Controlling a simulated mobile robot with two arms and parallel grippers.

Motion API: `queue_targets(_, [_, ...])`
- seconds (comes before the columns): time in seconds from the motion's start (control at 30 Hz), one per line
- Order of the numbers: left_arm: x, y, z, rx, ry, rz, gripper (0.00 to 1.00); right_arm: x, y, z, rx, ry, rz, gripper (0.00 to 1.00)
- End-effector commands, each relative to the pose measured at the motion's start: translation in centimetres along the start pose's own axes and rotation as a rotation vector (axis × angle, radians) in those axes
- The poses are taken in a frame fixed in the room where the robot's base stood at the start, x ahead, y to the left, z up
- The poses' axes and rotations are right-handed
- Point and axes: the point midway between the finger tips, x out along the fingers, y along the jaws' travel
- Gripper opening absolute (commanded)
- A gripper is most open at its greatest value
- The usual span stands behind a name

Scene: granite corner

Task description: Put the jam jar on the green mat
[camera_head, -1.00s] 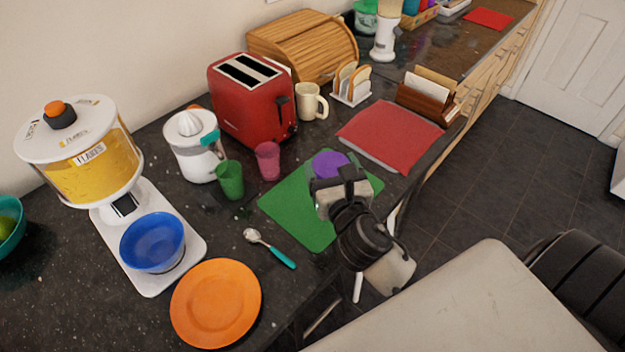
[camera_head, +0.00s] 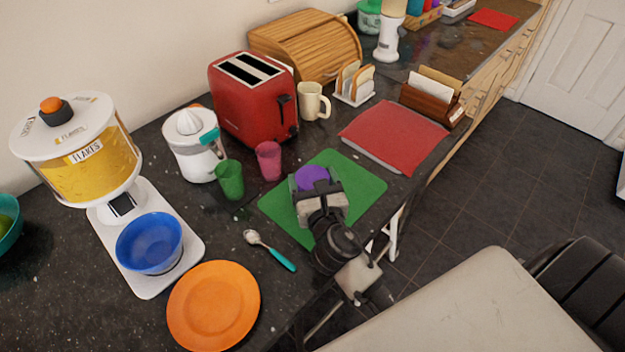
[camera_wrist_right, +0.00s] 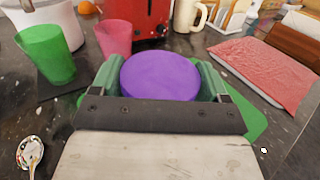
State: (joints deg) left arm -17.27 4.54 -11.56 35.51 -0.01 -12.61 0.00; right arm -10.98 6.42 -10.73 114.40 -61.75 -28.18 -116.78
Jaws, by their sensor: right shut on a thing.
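The jam jar (camera_head: 311,178) shows only its round purple lid in the head view. In the right wrist view the purple lid (camera_wrist_right: 160,77) sits between the two fingers, and the jar's body is hidden. My right gripper (camera_head: 318,187) is shut on the jar, over the green mat (camera_head: 358,182). It also shows in the right wrist view (camera_wrist_right: 160,82). I cannot tell whether the jar touches the mat. The mat also shows around the gripper in the right wrist view (camera_wrist_right: 252,118). My left gripper is not in view.
A red toaster (camera_head: 250,100) stands at the back.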

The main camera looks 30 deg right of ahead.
Motion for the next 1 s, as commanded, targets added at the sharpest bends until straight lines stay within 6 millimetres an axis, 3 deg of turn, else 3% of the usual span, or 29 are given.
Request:
queue_targets(0.03, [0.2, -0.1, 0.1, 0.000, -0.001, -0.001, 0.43, 0.0, 0.0, -0.2, 0.000, -0.001, 0.000, 0.41])
queue_targets(0.07, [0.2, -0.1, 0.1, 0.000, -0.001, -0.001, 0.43, 0.0, 0.0, -0.3, -0.001, 0.001, 0.000, 0.77])
queue_targets(0.2, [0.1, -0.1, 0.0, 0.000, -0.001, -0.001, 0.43, 0.0, 0.0, -0.2, -0.001, 0.001, 0.000, 0.99])
queue_targets(0.57, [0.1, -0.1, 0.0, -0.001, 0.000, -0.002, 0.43, -0.7, 0.0, -0.1, -0.001, 0.003, 0.001, 1.00])
queue_targets(1.0, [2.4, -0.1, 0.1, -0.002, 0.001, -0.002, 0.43, -9.4, 0.0, -0.2, 0.000, 0.004, 0.000, 1.00])
